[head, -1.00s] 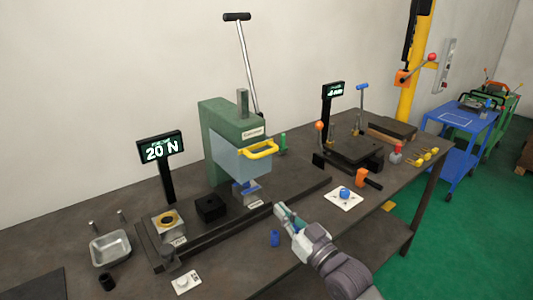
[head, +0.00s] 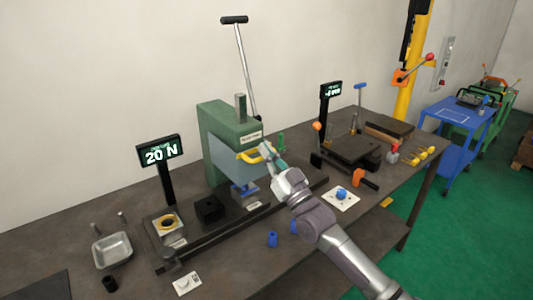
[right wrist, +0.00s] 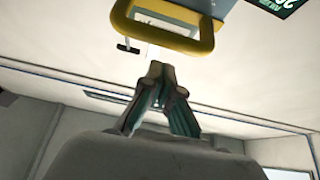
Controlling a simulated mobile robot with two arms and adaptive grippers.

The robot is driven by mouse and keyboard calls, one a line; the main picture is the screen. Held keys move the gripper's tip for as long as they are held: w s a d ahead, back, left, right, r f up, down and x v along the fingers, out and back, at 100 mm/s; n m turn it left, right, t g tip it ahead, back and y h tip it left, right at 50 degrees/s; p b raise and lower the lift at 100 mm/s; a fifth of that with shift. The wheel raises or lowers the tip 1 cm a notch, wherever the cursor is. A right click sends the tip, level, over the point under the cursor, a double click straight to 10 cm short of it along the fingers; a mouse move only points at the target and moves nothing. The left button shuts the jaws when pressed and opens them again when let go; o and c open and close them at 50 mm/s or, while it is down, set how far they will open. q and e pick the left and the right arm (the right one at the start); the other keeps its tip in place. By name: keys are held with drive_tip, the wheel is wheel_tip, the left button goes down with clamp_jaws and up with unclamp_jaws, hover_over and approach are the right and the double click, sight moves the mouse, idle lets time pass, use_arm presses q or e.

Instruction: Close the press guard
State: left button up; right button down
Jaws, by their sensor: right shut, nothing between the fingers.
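The green press (head: 222,135) stands at the back of the bench, with a long lever rising from it. Its clear bluish guard (head: 228,163) covers the front above the blue tooling, and a yellow handle (head: 250,156) sits on the guard's front. My right gripper (head: 268,152) is shut and empty at the right end of the handle; I cannot tell whether it touches. In the right wrist view the yellow handle (right wrist: 165,40) spans the top, just beyond the closed fingertips (right wrist: 157,68). My left gripper is not in view.
A display reading 20 N (head: 158,150) stands left of the press. A metal tray (head: 112,250) and a black block (head: 209,209) are on the left.

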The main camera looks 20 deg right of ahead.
wheel_tip(320, 180, down, 2)
drive_tip(key=shift+w+f, duration=0.1)
drive_tip(key=shift+w, duration=0.05)
idle(0.3)
wheel_tip(320, 180, down, 11)
drive_tip(key=b, duration=0.8)
drive_tip(key=shift+b, duration=0.35)
